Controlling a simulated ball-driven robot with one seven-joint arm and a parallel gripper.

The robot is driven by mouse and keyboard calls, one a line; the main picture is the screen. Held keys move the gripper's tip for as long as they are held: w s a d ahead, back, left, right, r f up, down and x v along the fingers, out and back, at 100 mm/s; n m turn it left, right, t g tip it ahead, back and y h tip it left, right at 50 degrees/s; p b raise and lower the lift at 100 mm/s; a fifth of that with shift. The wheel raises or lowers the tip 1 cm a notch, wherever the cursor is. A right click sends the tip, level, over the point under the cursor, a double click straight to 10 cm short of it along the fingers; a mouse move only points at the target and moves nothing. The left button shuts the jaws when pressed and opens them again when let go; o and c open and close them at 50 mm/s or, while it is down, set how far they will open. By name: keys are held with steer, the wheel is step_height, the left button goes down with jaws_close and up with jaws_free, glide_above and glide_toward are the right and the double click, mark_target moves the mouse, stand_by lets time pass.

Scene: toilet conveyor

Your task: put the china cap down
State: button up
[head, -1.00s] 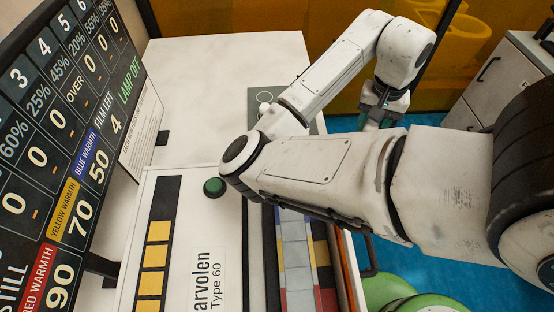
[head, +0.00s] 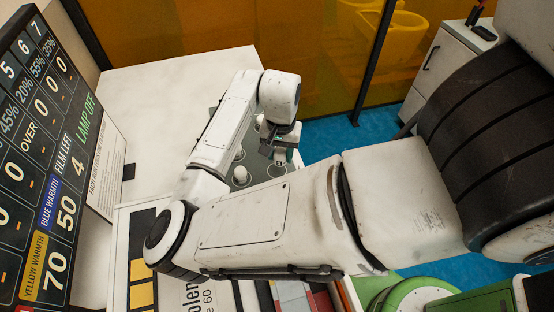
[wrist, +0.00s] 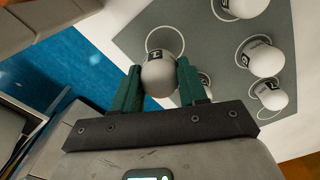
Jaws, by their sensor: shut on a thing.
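The china cap (wrist: 160,75) is a rounded white piece with a small black mark, held between the green fingers of my gripper (wrist: 159,82) in the wrist view. My gripper is shut on it. In that view an outlined ring (wrist: 165,35) on the grey mat (wrist: 205,35) shows just beyond the cap, and the cap overlaps its near edge. I cannot tell whether the cap touches the mat. In the head view my gripper (head: 279,153) is at the right part of the mat, and the held cap is hard to make out there.
Other white caps stand on the mat: one close to the right finger (wrist: 205,82), others farther right (wrist: 264,60). One cap (head: 241,176) shows in the head view. A white table (head: 165,90) lies left of the mat. An orange screen (head: 310,55) stands behind.

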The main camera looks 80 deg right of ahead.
mark_target(277, 162)
steer(key=shift+w+f, duration=0.3)
steer(key=shift+w+a+f, duration=0.1)
steer(key=shift+w+f, duration=0.05)
steer(key=shift+f, duration=1.6)
steer(key=shift+f, duration=0.15)
steer(key=o, duration=1.1)
step_height(277, 162, up, 12)
steer(key=shift+r, duration=0.2)
